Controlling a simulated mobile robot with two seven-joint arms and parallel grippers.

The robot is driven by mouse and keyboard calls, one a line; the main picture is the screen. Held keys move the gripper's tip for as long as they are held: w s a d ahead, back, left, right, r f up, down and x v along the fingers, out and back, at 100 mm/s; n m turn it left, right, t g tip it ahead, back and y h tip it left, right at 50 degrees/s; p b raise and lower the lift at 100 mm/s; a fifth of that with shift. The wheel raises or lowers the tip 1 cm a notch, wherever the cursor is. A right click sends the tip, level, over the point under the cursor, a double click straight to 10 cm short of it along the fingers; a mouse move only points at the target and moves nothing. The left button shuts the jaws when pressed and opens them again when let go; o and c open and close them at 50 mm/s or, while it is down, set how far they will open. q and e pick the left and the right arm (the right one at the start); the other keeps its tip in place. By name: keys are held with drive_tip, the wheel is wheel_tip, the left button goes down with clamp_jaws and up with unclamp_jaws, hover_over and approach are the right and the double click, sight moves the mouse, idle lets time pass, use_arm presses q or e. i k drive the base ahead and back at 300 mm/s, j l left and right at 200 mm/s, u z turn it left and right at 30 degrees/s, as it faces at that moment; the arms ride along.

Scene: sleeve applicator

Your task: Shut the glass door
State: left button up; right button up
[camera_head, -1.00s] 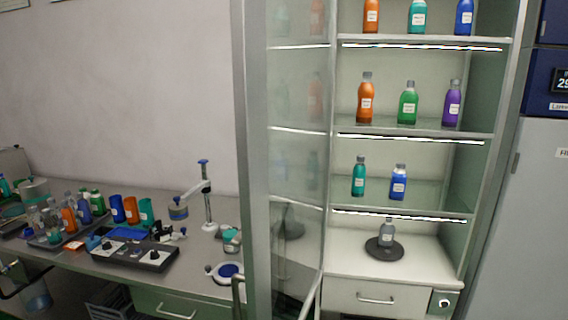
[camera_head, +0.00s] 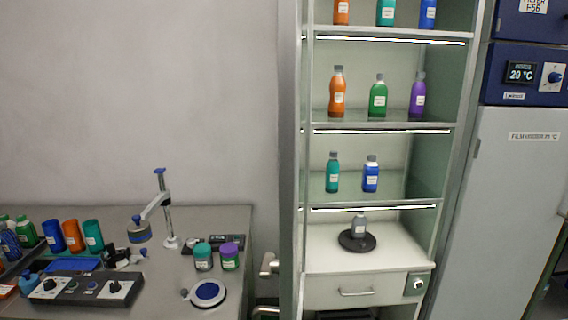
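The glass door (camera_head: 290,150) stands open at the left side of the tall shelf cabinet (camera_head: 378,217). I see it almost edge-on, as a narrow grey upright strip. A grey handle-like piece (camera_head: 268,265) sticks out to the left of its lower part. The cabinet front is uncovered, with bottles on its shelves. A grey-capped bottle (camera_head: 359,226) stands on a black round base (camera_head: 357,241) above the drawer. Neither of my grippers is in view.
A lab bench (camera_head: 150,295) on the left holds jars, a stand (camera_head: 166,210) and a black control box (camera_head: 85,288). A blue and grey appliance (camera_head: 515,190) stands to the right of the cabinet.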

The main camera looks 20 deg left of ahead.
sight(293, 72)
drive_tip(key=i+j, duration=0.1)
drive_tip(key=j, duration=0.35)
drive_tip(key=i+j, duration=0.15)
drive_tip(key=j, duration=0.3)
drive_tip(key=i+j, duration=0.3)
drive_tip(key=j, duration=0.15)
drive_tip(key=z, duration=0.05)
